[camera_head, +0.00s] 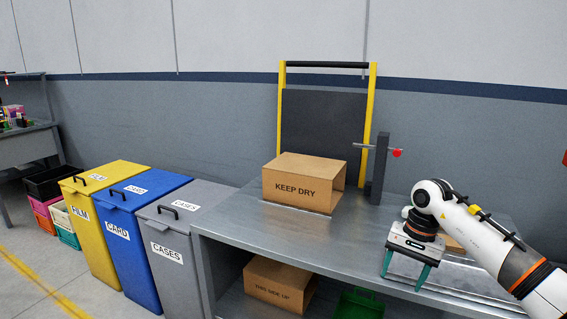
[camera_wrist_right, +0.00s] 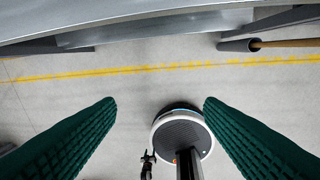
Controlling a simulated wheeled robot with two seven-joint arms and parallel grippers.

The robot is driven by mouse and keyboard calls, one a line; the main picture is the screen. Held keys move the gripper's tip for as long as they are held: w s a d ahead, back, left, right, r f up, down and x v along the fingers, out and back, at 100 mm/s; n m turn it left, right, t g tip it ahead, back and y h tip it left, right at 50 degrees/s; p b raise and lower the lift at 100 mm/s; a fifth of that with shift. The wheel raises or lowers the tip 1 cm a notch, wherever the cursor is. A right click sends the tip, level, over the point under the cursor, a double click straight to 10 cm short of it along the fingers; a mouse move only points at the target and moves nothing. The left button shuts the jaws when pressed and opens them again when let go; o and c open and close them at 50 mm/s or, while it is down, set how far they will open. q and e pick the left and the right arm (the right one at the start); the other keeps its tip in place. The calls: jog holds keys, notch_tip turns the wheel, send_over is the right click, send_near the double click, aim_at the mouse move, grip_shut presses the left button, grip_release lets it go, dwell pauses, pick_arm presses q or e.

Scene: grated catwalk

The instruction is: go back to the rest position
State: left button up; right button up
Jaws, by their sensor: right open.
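My right gripper (camera_head: 405,278) is at the front right of the metal bench, its green fingers pointing down near the bench's front edge. It is open with nothing between its fingers. In the right wrist view the two green fingers (camera_wrist_right: 159,102) are spread wide, with grey floor and part of my own round base beyond them. My left gripper is not seen in the head view.
The metal bench (camera_head: 237,232) carries an open "KEEP DRY" carton (camera_head: 297,188) and a dark post (camera_head: 379,165). Another carton (camera_head: 275,287) and a green crate (camera_head: 358,305) sit below. A brown box (camera_head: 452,243) is partly behind my right arm. Yellow, blue and grey bins stand left.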

jog(key=a+f+m+t+y+p, duration=0.2)
jog(key=a+f+m+y, duration=0.9)
jog(key=a+f+m, duration=0.3)
notch_tip(320, 180, down, 14)
jog(key=s+d+m+t+h+p, duration=0.25)
jog(key=m+t, duration=0.65)
jog(key=m, duration=1.2)
jog(key=s+d+f+m+g+h, duration=0.1)
jog(key=s+d+f+m+h, duration=0.3)
jog(key=s+f+m, duration=0.6)
jog(key=s+d+f+m+g+h, duration=0.2)
jog(key=s+d+f+m+h, duration=0.2)
jog(key=s+f+m, duration=0.6)
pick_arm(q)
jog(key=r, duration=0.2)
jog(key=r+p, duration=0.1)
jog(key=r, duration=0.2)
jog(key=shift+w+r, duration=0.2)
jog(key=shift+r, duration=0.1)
pick_arm(e)
jog(key=s+f+m+g+h, duration=0.1)
jog(key=s+f+m+g, duration=0.2)
jog(key=s, duration=1.2)
jog(key=s+f+m+g+h, duration=0.1)
jog(key=s+f+m+g, duration=0.2)
jog(key=s, duration=1.2)
notch_tip(320, 180, down, 3)
jog(key=shift+s+d+f+m+g, duration=0.1)
jog(key=shift+s+d+m+g, duration=0.25)
jog(key=shift+m, duration=0.85)
